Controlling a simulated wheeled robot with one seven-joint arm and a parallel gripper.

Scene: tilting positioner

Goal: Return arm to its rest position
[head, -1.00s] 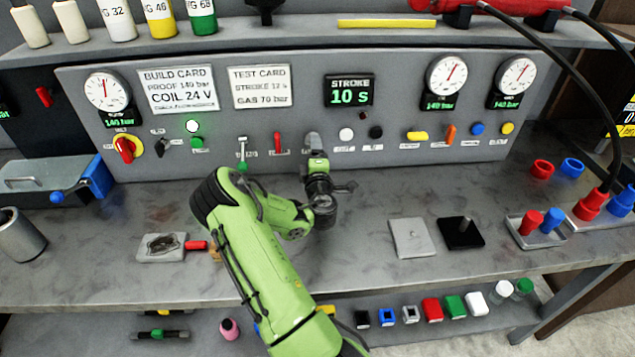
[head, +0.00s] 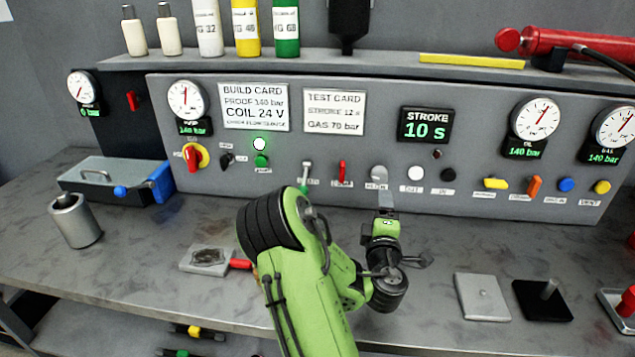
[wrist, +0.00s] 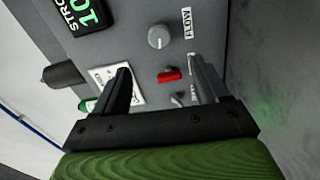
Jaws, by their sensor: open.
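My green arm reaches up from the bottom of the head view toward the grey control panel (head: 330,140). My gripper (wrist: 163,82) is open in the wrist view, its two dark fingers apart. Between and beyond the fingers I see a small red lever (wrist: 170,76) and a round grey knob (wrist: 158,36) by the FLOW label. I see nothing held between the fingers. In the head view my wrist and gripper are in front of the panel, just below the grey knob (head: 377,174); the fingers are small there, and their gap to the panel cannot be told.
The bench holds a metal cylinder (head: 74,220), a blue-and-grey box (head: 120,181), a plate with a red handle (head: 207,259), a light plate (head: 483,297) and a black plate with a peg (head: 542,299). A shelf with bottles (head: 208,28) runs above the panel.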

